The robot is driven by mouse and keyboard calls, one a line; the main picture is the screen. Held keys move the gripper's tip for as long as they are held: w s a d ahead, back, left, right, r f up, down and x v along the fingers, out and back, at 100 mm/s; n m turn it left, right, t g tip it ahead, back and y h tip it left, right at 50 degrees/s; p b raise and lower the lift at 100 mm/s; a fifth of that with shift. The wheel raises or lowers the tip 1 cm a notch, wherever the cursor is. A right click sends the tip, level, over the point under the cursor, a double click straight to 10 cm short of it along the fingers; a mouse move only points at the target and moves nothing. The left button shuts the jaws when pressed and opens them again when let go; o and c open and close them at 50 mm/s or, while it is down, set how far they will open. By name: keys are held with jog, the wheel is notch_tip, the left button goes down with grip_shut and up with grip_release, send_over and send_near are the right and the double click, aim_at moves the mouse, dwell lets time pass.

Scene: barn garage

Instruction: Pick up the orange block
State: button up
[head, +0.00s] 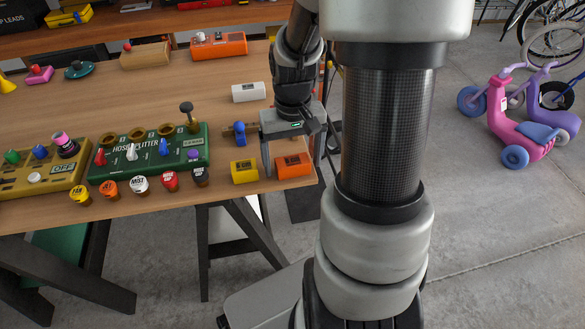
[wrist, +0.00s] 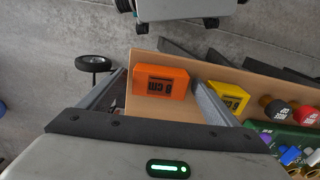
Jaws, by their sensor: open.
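The orange block (head: 293,165), marked "8 cm", lies on the wooden table near its front right corner. In the wrist view the orange block (wrist: 161,82) sits between my two fingers. My gripper (head: 292,160) is open and comes down over the block, with one finger on each side of it. In the wrist view the right finger of my gripper (wrist: 160,92) is close to the block's right end, and a gap shows at the left. I cannot tell whether either finger touches it.
A yellow block (head: 244,171) lies just left of the orange one, beyond my left finger in the head view. A white block (head: 249,92) lies further back. The green "Hose Splitter" board (head: 150,150) and several small bottles stand to the left. The table's edges are close by.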

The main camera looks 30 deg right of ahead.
aim_at(290, 160)
jog(key=shift+f, duration=0.15)
jog(key=c, duration=1.2)
jog(key=shift+o, duration=0.2)
jog(key=r+p, duration=0.1)
jog(key=r, duration=0.2)
jog(key=r+p, duration=0.1)
jog(key=r, duration=0.2)
jog(key=r+p, duration=0.1)
jog(key=r, duration=0.2)
jog(key=shift+w+a+r, duration=0.25)
jog(key=shift+w+r, duration=0.05)
jog(key=w+a+r+n+p, duration=0.1)
jog(key=w+a+r+n, duration=0.15)
jog(key=w+a, duration=0.75)
jog(key=s+r+p, duration=0.3)
jog(key=r+p, duration=0.3)
jog(key=p, duration=1.1)
jog(key=shift+s+a+r, duration=0.15)
jog(key=shift+s+r, duration=0.2)
jog(key=shift+r, duration=0.05)
